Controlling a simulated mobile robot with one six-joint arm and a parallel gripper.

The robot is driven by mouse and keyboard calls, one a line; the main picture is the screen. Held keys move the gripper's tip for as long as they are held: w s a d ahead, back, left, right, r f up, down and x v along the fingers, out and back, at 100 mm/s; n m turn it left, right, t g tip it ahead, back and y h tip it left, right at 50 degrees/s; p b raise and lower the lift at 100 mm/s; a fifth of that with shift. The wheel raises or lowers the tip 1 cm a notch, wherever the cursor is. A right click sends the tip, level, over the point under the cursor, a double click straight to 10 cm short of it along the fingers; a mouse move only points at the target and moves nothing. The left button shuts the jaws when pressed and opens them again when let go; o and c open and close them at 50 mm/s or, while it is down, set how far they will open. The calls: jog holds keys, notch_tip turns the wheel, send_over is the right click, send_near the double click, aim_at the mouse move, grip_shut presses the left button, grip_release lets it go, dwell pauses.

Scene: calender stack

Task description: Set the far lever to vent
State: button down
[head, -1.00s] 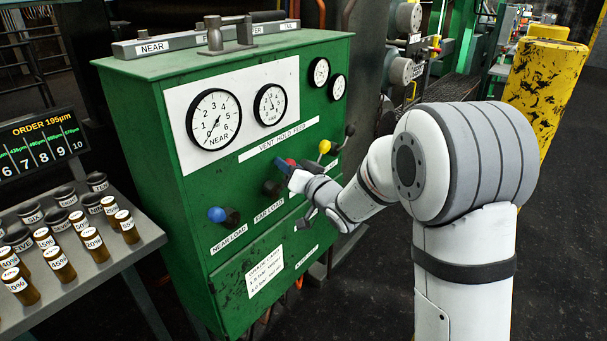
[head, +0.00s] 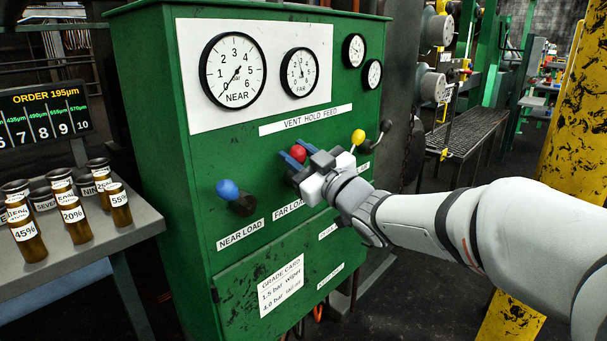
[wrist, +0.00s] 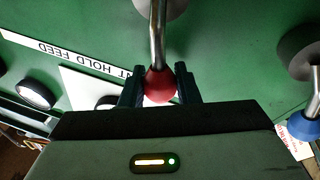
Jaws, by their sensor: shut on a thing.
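The far lever has a red knob (head: 298,153) above the FAR LOAD label (head: 288,207) on the green cabinet. My gripper (head: 299,155) is shut on this knob, with a dark blue finger on either side. In the wrist view the red knob (wrist: 160,86) sits between the two fingers (wrist: 160,92), and the metal lever rod (wrist: 157,38) runs up to its round mount (wrist: 160,6). My gripper hides the rod in the head view. The VENT HOLD FEED strip (head: 305,120) is above the knob. I cannot tell the exact lever setting.
The near lever with a blue knob (head: 228,190) stands left of my gripper. A yellow-knobbed lever (head: 358,137) and a black knob (head: 385,126) are close on the right. A table (head: 130,230) with bottles stands at left, and a yellow post (head: 560,130) at right.

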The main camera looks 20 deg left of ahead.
jog(key=shift+s+a+f+n+g+y+b, duration=0.15)
jog(key=shift+s+f+n+g+b, duration=0.2)
jog(key=shift+n+b, duration=0.45)
jog(key=shift+s+a+f+n+g+y+b, duration=0.1)
jog(key=shift+s+a+f+n+y+b, duration=0.1)
jog(key=shift+s+n+b, duration=0.4)
jog(key=shift+s+a+f+n+g+y+b, duration=0.1)
jog(key=shift+s+f+n+g+y+b, duration=0.15)
jog(key=shift+n+b, duration=0.7)
jog(key=c, duration=1.1)
grip_release()
jog(key=shift+d, duration=0.1)
jog(key=p+v, duration=0.1)
jog(key=v, duration=0.6)
jog(key=shift+d+p, duration=0.3)
jog(key=shift+p, duration=0.05)
